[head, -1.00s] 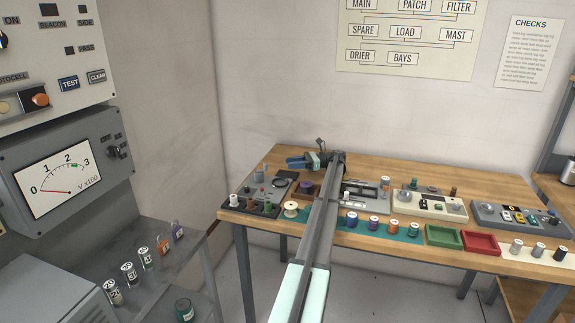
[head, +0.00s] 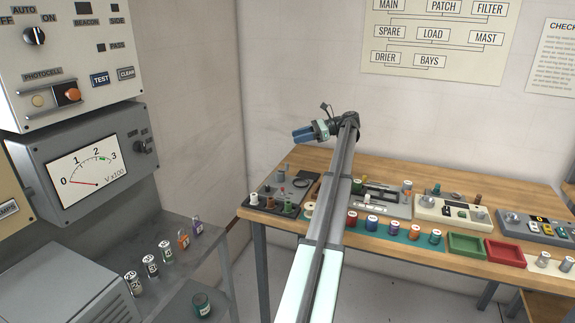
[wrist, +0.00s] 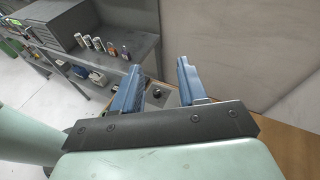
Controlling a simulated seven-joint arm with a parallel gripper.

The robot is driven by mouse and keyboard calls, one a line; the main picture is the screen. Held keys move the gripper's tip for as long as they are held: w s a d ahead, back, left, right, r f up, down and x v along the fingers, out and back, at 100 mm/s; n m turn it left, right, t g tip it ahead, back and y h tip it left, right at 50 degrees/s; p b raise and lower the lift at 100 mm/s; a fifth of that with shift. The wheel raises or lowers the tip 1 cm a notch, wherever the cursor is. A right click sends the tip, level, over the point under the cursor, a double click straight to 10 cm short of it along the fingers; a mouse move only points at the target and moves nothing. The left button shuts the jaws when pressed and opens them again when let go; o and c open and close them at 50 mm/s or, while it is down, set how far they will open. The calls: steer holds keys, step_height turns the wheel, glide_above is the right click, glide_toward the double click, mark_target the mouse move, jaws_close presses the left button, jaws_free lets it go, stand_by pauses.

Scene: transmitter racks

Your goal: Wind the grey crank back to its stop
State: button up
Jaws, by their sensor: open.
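I cannot pick out a grey crank for certain in either view. My gripper (head: 304,133) is raised above the back left part of the wooden bench, its blue fingers pointing left in the head view. In the wrist view my gripper (wrist: 160,72) has its two blue fingers wide apart with nothing held between them. My arm crosses the bench and hides part of the gear on it.
The wooden bench (head: 482,179) carries several devices, spools, a green tray (head: 467,246) and a red tray (head: 504,253). A grey meter cabinet (head: 40,150) stands left above a grey shelf (head: 190,262) with several cans.

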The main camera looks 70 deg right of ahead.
steer(key=s+d+f+m+g+h, duration=0.2)
steer(key=s+f+m+g+h, duration=0.15)
steer(key=m+h, duration=0.35)
steer(key=shift+g, duration=0.45)
steer(key=x, duration=1.4)
steer(key=shift+f, duration=0.35)
steer(key=shift+c, duration=0.2)
jaws_close()
